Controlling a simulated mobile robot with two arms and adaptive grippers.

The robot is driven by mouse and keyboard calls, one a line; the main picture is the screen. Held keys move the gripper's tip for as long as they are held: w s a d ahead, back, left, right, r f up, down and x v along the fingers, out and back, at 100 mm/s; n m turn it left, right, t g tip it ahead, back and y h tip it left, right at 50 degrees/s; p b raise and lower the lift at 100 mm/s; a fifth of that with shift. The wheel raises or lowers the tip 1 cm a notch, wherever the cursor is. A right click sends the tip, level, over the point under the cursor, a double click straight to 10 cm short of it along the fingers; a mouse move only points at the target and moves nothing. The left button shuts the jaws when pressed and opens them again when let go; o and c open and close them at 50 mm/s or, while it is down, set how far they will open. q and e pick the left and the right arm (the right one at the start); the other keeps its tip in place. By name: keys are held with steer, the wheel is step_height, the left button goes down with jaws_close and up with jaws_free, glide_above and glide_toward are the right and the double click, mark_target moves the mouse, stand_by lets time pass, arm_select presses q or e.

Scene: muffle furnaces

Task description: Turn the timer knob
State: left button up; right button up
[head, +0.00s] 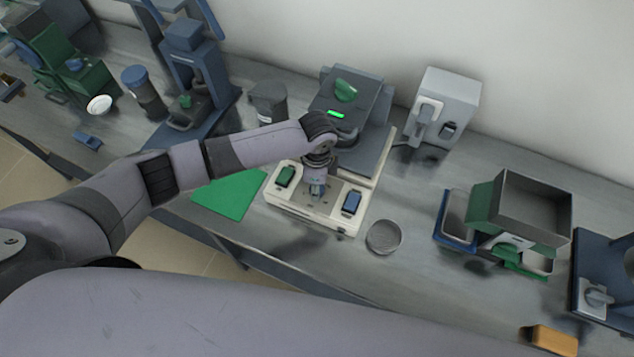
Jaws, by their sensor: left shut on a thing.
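A machine with a cream base (300,217) and a grey upper housing (362,95) stands at the middle of the bench. Its front panel has a green switch (285,176) on the left and a blue switch (352,202) on the right. My left gripper (317,192) points down at the panel between these switches. It is shut on a small knob there, apparently the timer knob, which the fingers mostly hide. Its pointer direction cannot be told. My right gripper is not in view.
A green knob (345,90) and a lit green display (336,114) are on the housing. A round metal dish (384,237) stands right of the base, a green mat (230,193) left. A grey box device (441,103) and an open-topped bin (533,208) stand further right.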

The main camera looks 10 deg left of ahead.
arm_select(q)
steer(key=m, duration=0.4)
steer(key=shift+m, duration=2.2)
steer(key=o, duration=1.2)
steer(key=shift+c, duration=0.2)
